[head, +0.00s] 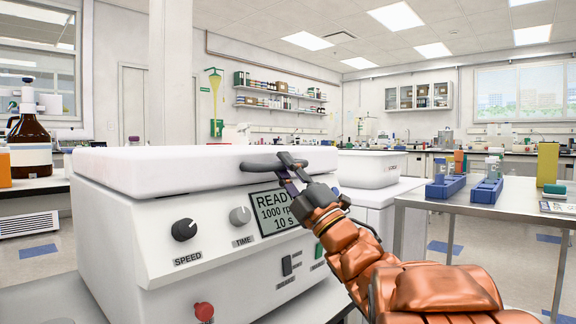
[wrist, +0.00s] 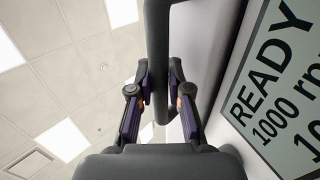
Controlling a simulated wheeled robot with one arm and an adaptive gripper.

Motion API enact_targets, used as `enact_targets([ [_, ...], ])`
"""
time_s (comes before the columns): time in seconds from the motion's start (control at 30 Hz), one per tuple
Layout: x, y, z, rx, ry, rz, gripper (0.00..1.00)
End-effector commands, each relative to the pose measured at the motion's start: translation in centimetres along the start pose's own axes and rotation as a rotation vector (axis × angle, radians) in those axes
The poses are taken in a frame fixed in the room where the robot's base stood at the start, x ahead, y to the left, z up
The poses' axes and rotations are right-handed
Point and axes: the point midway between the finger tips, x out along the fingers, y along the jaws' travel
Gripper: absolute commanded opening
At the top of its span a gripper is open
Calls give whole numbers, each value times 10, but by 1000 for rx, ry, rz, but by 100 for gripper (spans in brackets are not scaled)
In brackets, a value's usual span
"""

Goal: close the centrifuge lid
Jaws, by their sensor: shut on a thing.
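The white centrifuge (head: 150,240) stands at the left in the head view, with knobs, a red button and a screen reading READY, 1000 rpm, 10 s. Its thick white lid (head: 165,168) lies about level over the body; I cannot tell whether a thin gap is left under it. The dark lid handle (head: 262,164) sticks out from the lid's front edge. My gripper (head: 290,163) is at this handle, above the screen. In the wrist view, the fingers of my gripper (wrist: 161,95) are shut on the dark handle bar (wrist: 157,40), one on each side.
Another white machine (head: 368,168) stands behind the centrifuge. A metal table (head: 480,205) at the right carries blue tube racks (head: 446,187) and a yellow box (head: 547,168). A brown bottle (head: 30,135) stands on the left bench. Floor shows between the machines and the metal table.

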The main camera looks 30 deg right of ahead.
Motion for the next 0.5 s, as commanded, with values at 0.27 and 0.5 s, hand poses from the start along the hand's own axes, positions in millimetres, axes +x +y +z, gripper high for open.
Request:
enact_targets([
  [0.27, -4, -12, 2, 4, -4, -23, 36],
  [0.5, -4, -7, 2, 1, -4, -16, 43],
])
